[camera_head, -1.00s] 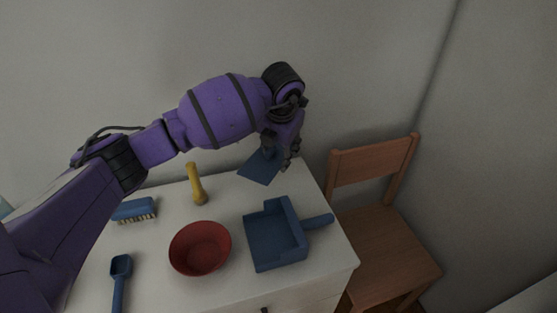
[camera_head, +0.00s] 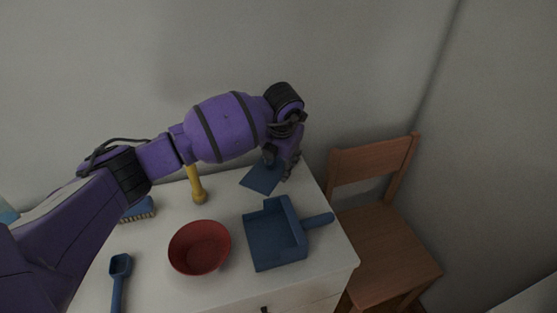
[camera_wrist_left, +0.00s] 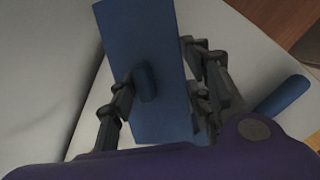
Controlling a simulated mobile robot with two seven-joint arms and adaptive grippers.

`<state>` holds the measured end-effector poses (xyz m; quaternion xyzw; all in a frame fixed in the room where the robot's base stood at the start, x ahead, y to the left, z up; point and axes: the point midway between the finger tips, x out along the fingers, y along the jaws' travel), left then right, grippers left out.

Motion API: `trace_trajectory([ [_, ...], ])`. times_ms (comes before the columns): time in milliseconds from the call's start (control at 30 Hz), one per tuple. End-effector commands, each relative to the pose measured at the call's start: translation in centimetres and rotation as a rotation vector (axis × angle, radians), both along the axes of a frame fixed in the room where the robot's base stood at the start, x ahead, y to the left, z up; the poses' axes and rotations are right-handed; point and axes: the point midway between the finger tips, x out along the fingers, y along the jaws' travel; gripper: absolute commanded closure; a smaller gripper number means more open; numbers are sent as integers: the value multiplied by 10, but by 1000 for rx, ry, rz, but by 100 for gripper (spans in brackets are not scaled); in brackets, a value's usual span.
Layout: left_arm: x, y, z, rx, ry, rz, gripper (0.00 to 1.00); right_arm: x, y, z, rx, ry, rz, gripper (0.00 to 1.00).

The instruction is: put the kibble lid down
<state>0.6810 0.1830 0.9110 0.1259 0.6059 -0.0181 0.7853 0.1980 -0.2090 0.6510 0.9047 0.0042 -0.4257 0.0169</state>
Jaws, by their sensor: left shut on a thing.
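The kibble lid (camera_head: 262,179) is a flat blue rectangular plate at the back right of the white dresser top. In the left wrist view the lid (camera_wrist_left: 150,45) has a small raised blue grip (camera_wrist_left: 146,82) between my fingers. My left gripper (camera_head: 281,168) points down and is shut on the lid; it also shows in the left wrist view (camera_wrist_left: 160,88). The lid is at or just above the dresser top; I cannot tell if it touches. My right gripper is in neither view.
A blue dustpan (camera_head: 276,240) lies in front of the lid. A red bowl (camera_head: 200,247), yellow handled thing (camera_head: 196,186), blue brush (camera_head: 139,210) and blue scoop (camera_head: 119,280) are on the dresser (camera_head: 230,287). A wooden chair (camera_head: 383,240) stands to the right.

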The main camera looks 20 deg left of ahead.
Motion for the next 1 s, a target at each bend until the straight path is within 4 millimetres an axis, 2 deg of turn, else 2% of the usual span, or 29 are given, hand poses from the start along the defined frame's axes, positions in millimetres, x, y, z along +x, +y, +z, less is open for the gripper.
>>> trace_trajectory([
  [67, 0, 0, 0, 0, -1, 1, 80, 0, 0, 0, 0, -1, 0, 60],
  [100, 0, 0, 0, 0, 0, 0, 50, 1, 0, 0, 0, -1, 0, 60],
  [200, 0, 0, 1, 0, -1, 1, 36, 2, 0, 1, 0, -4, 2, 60],
  [500, 0, 0, 1, 0, -1, 1, 36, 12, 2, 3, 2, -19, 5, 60],
  [633, 1, 0, 10, -1, -3, 0, 36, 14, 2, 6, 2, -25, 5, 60],
  [767, -3, -2, 31, -2, -5, -2, 36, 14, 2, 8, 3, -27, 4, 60],
  [1000, -18, -9, 82, -1, -5, -1, 36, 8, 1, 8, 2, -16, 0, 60],
])
